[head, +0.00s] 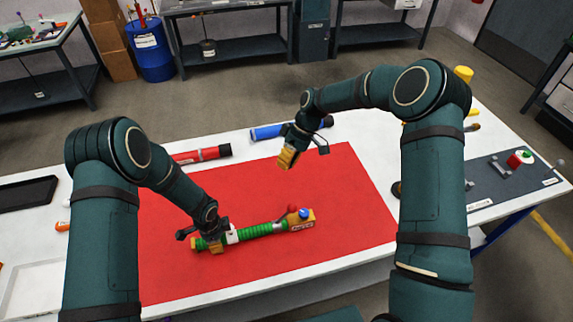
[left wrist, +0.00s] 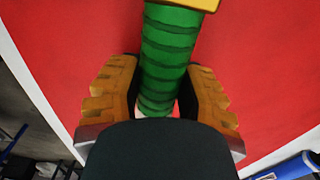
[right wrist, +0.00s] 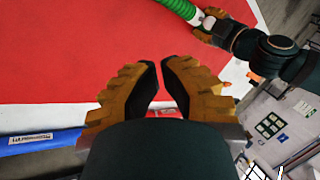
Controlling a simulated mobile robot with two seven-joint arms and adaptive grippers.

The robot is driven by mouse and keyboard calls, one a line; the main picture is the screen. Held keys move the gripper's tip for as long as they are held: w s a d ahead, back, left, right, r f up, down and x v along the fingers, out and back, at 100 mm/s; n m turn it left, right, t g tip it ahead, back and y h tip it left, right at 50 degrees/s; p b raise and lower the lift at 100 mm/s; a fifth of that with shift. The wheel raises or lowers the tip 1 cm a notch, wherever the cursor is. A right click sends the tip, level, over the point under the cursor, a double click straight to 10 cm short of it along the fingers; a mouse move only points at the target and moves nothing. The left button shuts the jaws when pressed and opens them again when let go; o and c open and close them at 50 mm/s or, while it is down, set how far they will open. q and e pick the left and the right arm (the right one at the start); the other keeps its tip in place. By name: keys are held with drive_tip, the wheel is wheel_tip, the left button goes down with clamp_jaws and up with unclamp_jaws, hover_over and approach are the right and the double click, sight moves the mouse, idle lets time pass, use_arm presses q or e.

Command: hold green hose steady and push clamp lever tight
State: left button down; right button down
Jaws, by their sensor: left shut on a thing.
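The green ribbed hose (head: 262,230) lies over the red mat, running into an orange labelled block (head: 304,224) with a red and a blue knob. A white clamp piece (head: 233,236) sits around the hose near its left end. My left gripper (head: 215,246) is shut on the hose left of the clamp; in the left wrist view its fingers (left wrist: 159,95) press both sides of the green hose (left wrist: 170,50). My right gripper (head: 287,159) hangs above the mat's far side, empty, away from the hose. In the right wrist view its fingertips (right wrist: 159,68) have a narrow gap between them. The clamp lever is too small to make out.
The red mat (head: 340,200) has clear room right of the block. A grey panel (head: 490,185) with small parts is at right, a black tray (head: 25,194) at left.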

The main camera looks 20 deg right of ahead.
sight(293, 206)
drive_tip(key=c, duration=0.7)
unclamp_jaws()
drive_tip(key=shift+s+f, duration=0.15)
drive_tip(key=shift+s, duration=0.05)
drive_tip(key=shift+c, duration=0.2)
drive_tip(key=shift+o, duration=1)
drive_tip(key=s+f+n+t+h, duration=0.1)
drive_tip(key=s+n+t+h, duration=0.1)
drive_tip(key=s+n+h, duration=0.2)
drive_tip(key=s+n, duration=0.3)
drive_tip(key=n, duration=0.2)
drive_tip(key=shift+s+d, duration=0.4)
drive_tip(key=shift+s+a+f+n, duration=0.15)
drive_tip(key=shift+s+n, duration=0.2)
drive_tip(key=shift+n, duration=0.25)
drive_tip(key=shift+a+f, duration=0.2)
drive_tip(key=shift+f, duration=1.45)
drive_tip(key=shift+a+f, duration=0.2)
drive_tip(key=shift+f, duration=1.4)
drive_tip(key=shift+a+f, duration=0.2)
drive_tip(key=shift+f, duration=1.45)
clamp_jaws()
